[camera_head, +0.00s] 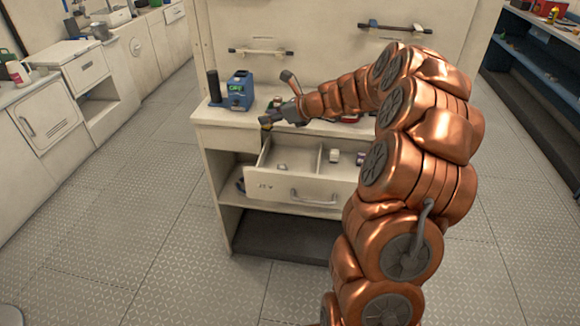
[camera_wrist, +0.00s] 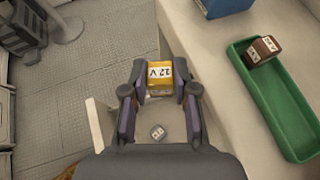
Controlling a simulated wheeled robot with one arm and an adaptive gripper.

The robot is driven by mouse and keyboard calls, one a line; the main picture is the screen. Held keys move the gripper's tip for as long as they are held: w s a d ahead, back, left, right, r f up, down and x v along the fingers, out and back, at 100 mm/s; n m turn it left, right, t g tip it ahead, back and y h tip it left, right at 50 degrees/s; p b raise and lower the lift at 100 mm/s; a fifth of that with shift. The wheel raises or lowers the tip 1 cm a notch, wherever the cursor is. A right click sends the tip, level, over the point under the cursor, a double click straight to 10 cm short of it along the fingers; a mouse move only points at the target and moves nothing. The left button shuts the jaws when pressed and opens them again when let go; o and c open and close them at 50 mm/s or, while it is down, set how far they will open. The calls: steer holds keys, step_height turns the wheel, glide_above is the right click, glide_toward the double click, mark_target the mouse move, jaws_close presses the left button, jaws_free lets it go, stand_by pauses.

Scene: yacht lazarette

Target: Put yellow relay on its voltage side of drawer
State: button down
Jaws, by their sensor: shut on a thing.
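My gripper (camera_wrist: 160,92) is shut on the yellow relay (camera_wrist: 160,82), with a finger on each side of it. The relay's white label appears upside down and seems to read 12 V. In the head view my gripper (camera_head: 270,119) is above the left rear part of the open drawer (camera_head: 312,196), near the counter edge, and the yellow relay (camera_head: 265,123) is partly hidden. A divider (camera_head: 318,160) splits the drawer into left and right sides. A small grey relay (camera_wrist: 157,132) lies in the left side. The marking on the drawer's left front is too small to read surely.
A green tray (camera_wrist: 268,108) on the counter holds a brown relay (camera_wrist: 261,49). A blue device (camera_head: 240,88) and dark cylinder (camera_head: 214,87) stand at the counter's left. A white item (camera_head: 335,156) and a dark item (camera_head: 360,158) lie in the drawer's right side.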

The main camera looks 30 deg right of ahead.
steer(key=s+d+f+n+g+y, duration=0.35)
steer(key=s+d+f, duration=0.3)
steer(key=s, duration=0.25)
steer(key=shift+t, duration=0.45)
steer(key=shift+s+d+f+p, duration=0.15)
steer(key=shift+f+p, duration=0.3)
steer(key=shift+f, duration=1.85)
steer(key=shift+s+d+f+p, duration=0.1)
steer(key=shift+f+p, duration=0.35)
steer(key=shift+f, duration=1.85)
steer(key=shift+f, duration=0.1)
steer(key=c, duration=0.9)
jaws_free()
steer(key=shift+s+d+r, duration=0.1)
steer(key=shift+d+r, duration=0.05)
steer(key=shift+r, duration=0.05)
steer(key=b+v, duration=0.1)
steer(key=v, duration=1)
steer(key=shift+s+r+b, duration=0.2)
steer(key=shift+r+b, duration=0.05)
steer(key=shift+b, duration=0.15)
steer(key=shift+d, duration=0.1)
